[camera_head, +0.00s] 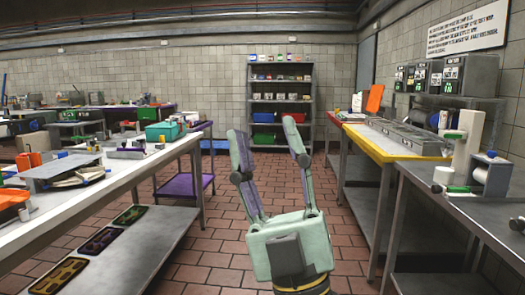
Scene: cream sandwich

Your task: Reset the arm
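My gripper (264,138) is in the lower middle of the head view. It points up and away from me over the aisle. Its two long fingers are spread apart, with nothing between them. Its pale green body and dark wrist show at the bottom of the view. The rest of my arm is out of view. The gripper appears clear of the tables on both sides.
A long table (150,165) with trays and boxes runs along the left. A yellow-edged table (390,152) and a grey table (445,197) line the right. A stocked shelf (280,77) stands against the back wall. The tiled aisle floor (212,245) is clear.

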